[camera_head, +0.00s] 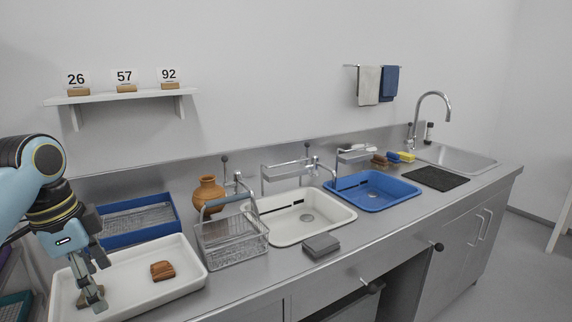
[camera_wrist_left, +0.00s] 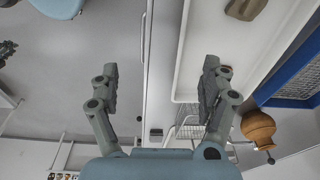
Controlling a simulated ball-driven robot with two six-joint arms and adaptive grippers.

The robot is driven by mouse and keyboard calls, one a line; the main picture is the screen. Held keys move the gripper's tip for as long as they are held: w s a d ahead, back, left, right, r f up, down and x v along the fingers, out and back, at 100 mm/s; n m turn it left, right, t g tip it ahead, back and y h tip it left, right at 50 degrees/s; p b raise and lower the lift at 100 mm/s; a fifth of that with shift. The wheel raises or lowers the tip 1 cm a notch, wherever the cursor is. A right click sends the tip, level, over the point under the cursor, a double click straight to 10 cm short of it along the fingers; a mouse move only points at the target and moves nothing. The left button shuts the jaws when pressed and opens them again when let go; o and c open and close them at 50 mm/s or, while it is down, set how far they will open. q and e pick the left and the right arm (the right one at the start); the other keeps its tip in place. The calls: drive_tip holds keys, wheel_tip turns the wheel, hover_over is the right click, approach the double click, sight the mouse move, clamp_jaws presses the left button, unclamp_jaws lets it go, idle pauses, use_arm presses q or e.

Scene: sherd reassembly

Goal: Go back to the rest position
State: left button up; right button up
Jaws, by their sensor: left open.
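My left gripper (camera_head: 93,285) is over the left part of the white tray (camera_head: 190,281), at the left of the head view. In the left wrist view my left gripper (camera_wrist_left: 158,82) has its two fingers spread wide with nothing between them. A brown sherd (camera_head: 162,270) lies in the white tray, to the right of the gripper and apart from it.
A blue tray (camera_head: 176,220) stands behind the white tray. A wire basket (camera_head: 232,243), a clay pot (camera_head: 207,192), a white basin (camera_head: 343,219), a grey block (camera_head: 321,245) and a blue basin (camera_head: 412,191) stand to the right. A shelf (camera_head: 120,97) with number cards hangs above.

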use_arm(q)
drive_tip(key=s+d+f+n+t+y, duration=0.1)
drive_tip(key=s+d+f+n, duration=0.15)
drive_tip(key=s, duration=0.35)
drive_tip(key=s+d+f+n, duration=0.1)
drive_tip(key=s+f+n, duration=0.1)
drive_tip(key=s+f, duration=0.3)
drive_tip(key=s+r+n+t+y, duration=0.1)
drive_tip(key=s+r+n, duration=0.15)
drive_tip(key=s, duration=0.35)
drive_tip(key=s+r+n, duration=0.2)
drive_tip(key=s+n, duration=0.1)
drive_tip(key=s, duration=0.4)
wheel_tip(320, 180, down, 32)
drive_tip(key=s+a+g+b, duration=0.1)
drive_tip(key=s+a+b, duration=0.1)
drive_tip(key=b, duration=0.3)
drive_tip(key=s+f+g+b, duration=0.1)
drive_tip(key=s+f+b, duration=0.3)
drive_tip(key=s+f, duration=1.4)
wheel_tip(320, 180, down, 2)
drive_tip(key=shift+a+f, duration=0.15)
drive_tip(key=shift+a, duration=0.3)
use_arm(e)
wheel_tip(320, 180, down, 10)
drive_tip(key=shift+s+r+g, duration=0.25)
drive_tip(key=shift+s+g, duration=0.05)
drive_tip(key=shift+s, duration=0.15)
